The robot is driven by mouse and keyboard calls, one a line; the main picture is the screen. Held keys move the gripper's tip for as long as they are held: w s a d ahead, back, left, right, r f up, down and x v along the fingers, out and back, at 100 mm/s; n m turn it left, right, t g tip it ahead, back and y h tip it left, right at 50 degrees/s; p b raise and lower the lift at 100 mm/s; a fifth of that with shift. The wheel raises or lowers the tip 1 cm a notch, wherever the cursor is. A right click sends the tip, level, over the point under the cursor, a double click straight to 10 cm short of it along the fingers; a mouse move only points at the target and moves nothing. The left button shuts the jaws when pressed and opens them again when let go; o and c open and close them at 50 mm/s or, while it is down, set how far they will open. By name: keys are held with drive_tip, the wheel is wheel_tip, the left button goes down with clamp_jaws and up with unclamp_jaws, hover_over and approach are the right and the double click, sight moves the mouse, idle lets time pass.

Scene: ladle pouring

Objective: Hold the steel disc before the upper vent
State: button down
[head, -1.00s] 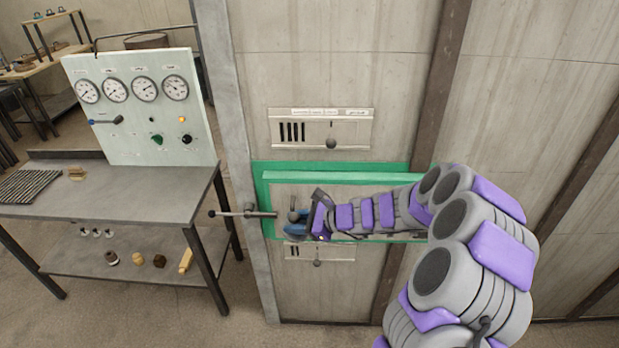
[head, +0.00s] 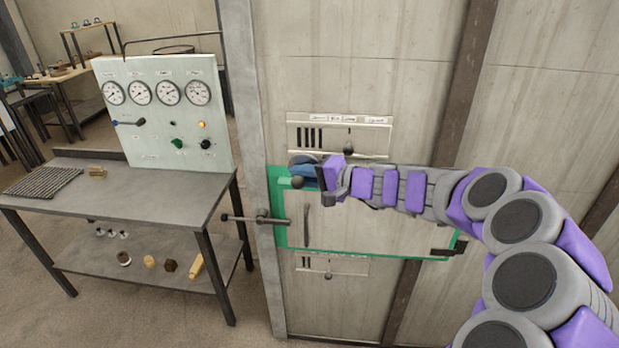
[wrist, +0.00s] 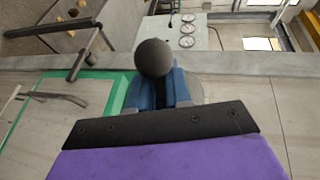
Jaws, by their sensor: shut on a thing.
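My gripper (head: 305,170) has blue fingers shut on the steel disc's dark ball knob (head: 297,182). My gripper and the disc are just below the slots, near the plate's lower left edge. The slots are uncovered in the head view.
A green-framed panel (head: 370,253) lies below the upper vent, partly behind my arm. A lower vent (head: 345,266) is under it. A lever (head: 255,218) juts from the post at left. A bench (head: 130,190) with a gauge board (head: 165,105) stands further left.

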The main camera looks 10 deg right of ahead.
drive_tip(key=w+p, duration=0.1)
drive_tip(key=w, duration=0.1)
drive_tip(key=w+d+p, duration=0.1)
drive_tip(key=w, duration=0.1)
drive_tip(key=w+d+p, duration=0.1)
drive_tip(key=shift+w+r, duration=0.1)
drive_tip(key=shift+w, duration=0.3)
drive_tip(key=shift+w+a+p, duration=0.15)
drive_tip(key=shift+w+p, duration=1)
drive_tip(key=shift+w, duration=1.4)
drive_tip(key=shift+d, duration=0.35)
